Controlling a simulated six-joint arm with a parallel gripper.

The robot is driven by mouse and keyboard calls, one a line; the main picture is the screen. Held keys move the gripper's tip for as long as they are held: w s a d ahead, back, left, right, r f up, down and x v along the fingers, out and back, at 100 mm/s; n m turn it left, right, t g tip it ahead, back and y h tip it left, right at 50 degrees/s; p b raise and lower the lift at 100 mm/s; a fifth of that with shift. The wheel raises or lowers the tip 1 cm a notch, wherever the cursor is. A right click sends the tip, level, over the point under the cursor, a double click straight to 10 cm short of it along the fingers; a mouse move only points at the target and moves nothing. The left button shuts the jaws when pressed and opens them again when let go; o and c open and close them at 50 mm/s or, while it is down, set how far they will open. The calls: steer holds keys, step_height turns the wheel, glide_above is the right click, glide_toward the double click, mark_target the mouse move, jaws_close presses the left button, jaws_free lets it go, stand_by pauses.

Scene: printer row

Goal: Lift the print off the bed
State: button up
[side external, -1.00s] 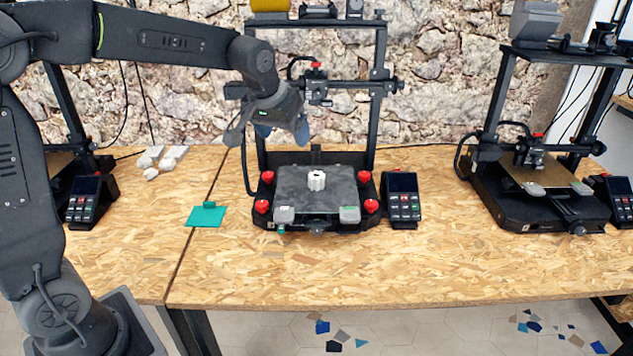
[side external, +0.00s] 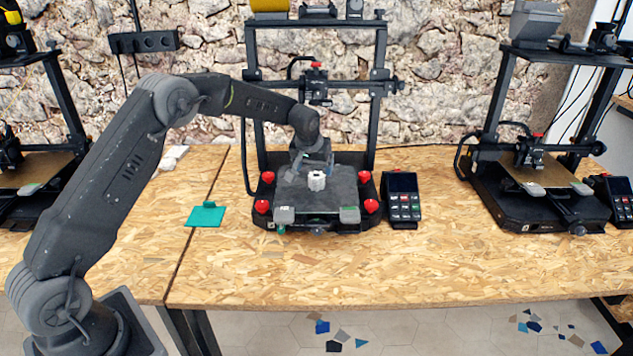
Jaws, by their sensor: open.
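The print, a small white ribbed piece (side external: 316,180), stands on the dark bed (side external: 340,197) of the middle printer. My gripper (side external: 311,172) is low over the back left part of the bed, right beside and behind the print. Its jaws are open. I cannot tell whether a finger touches the print or whether the print lies between the fingers.
The printer's frame (side external: 380,110) rises behind the bed, with its print head (side external: 317,88) above. Red knobs (side external: 371,206) sit at the bed's corners. A control screen (side external: 402,200) stands right, a teal scraper (side external: 206,215) left. The table front (side external: 330,275) is clear.

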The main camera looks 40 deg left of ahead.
mark_target(316, 176)
steer(key=shift+w+a+x, duration=0.1)
steer(key=shift+x, duration=1.55)
steer(key=shift+w+a+x, duration=0.15)
steer(key=shift+x, duration=1.5)
steer(key=shift+r, duration=0.1)
steer(key=shift+c, duration=0.5)
steer(key=c, duration=0.9)
